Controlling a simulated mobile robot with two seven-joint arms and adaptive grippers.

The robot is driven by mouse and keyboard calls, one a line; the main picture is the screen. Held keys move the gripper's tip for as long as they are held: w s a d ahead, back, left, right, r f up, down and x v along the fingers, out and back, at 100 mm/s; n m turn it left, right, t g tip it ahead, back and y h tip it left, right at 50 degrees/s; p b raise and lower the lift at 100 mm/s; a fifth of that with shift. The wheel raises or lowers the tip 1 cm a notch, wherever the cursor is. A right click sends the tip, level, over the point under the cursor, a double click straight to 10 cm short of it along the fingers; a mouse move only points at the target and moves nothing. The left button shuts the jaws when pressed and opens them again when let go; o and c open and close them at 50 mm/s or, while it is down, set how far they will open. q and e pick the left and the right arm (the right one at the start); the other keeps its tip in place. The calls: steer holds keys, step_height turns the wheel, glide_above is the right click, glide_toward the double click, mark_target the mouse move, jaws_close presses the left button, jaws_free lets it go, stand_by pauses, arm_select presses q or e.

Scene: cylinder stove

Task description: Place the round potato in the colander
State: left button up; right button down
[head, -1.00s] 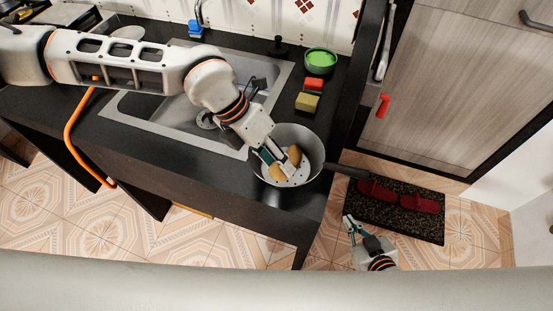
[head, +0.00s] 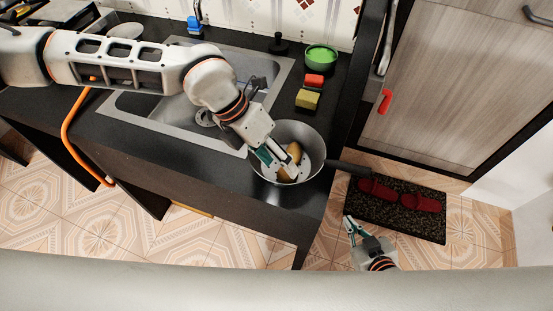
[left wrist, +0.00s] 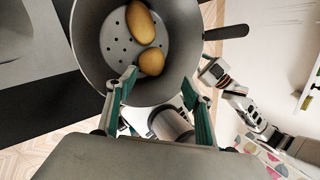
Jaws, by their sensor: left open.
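The grey metal colander (head: 310,135) has a perforated bottom and a long dark handle, and sits at the counter's front right corner. Two brown potatoes lie inside it. In the left wrist view, the rounder, smaller potato (left wrist: 151,61) lies nearer my fingers, beside the longer potato (left wrist: 141,21). My left gripper (head: 276,162) is open and reaches over the colander's near left side; its fingers (left wrist: 160,80) also show in the wrist view, with the round potato just beyond them, not gripped. My right gripper (head: 353,226) is low, over the floor right of the counter; its opening is unclear.
The sink (head: 130,104) lies left of the colander under my left arm. A yellow sponge (head: 308,99), a red sponge (head: 314,80) and a green bowl (head: 321,56) stand behind it. A dark mat (head: 428,223) with red slippers lies on the floor right.

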arm_select(q)
steer(key=shift+r, duration=0.1)
steer(key=shift+r+p, duration=0.2)
steer(key=shift+p, duration=0.1)
steer(key=s+v, duration=0.1)
steer(key=v, duration=1.1)
steer(key=shift+w+r, duration=0.35)
steer(key=shift+w, duration=0.1)
